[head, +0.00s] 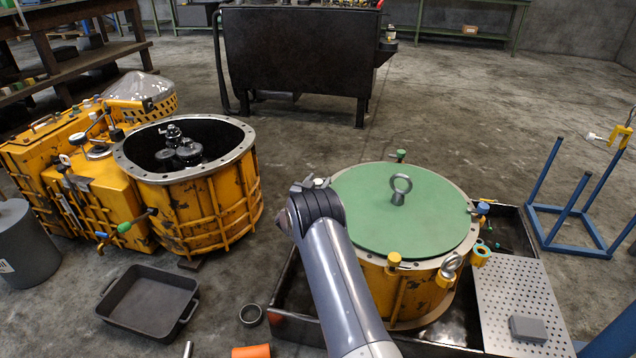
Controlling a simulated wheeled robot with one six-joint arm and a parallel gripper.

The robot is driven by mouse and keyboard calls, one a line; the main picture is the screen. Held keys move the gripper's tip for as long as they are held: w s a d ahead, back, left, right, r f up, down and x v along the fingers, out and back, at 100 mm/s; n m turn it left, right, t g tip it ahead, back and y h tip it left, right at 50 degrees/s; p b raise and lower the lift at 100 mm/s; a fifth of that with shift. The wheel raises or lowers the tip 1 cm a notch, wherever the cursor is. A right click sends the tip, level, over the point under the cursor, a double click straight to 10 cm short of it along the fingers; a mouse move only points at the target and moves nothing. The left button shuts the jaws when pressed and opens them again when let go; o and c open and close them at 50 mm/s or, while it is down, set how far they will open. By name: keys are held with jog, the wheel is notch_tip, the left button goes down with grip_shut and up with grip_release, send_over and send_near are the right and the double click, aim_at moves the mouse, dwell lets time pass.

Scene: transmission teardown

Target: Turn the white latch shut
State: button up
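I cannot clearly make out the white latch. A small pale piece (319,183) shows just above my arm's dark joint, at the left edge of the green round lid (372,208); I cannot tell whether it is the latch or part of my arm. The lid lies on a yellow drum (408,300) and has an upright ring bolt (400,189). Around its rim stand a green latch (400,156), a blue latch (482,209) and a yellow latch (394,260). My arm crosses in front of the drum's left side and hides part of it. My gripper does not show.
The drum stands in a dark tray (288,327) with a perforated plate (510,290) at right. An open yellow housing (205,205) stands at left, with a black bin (150,302) before it. A blue stand (575,222) is at right. Floor behind the drum is clear.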

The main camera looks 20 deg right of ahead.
jog(key=c, duration=0.8)
jog(key=shift+o, duration=0.2)
jog(key=n+t+y+b, duration=0.2)
jog(key=n+y+b, duration=0.1)
jog(key=shift+d+t+y, duration=0.1)
jog(key=shift+t+y, duration=0.2)
jog(key=shift+y, duration=0.1)
jog(key=shift+r+n+t+y+b, duration=0.1)
jog(key=shift+n+t+y+b, duration=0.5)
jog(key=shift+y+b, duration=0.45)
jog(key=o, duration=0.9)
jog(key=shift+o, duration=0.2)
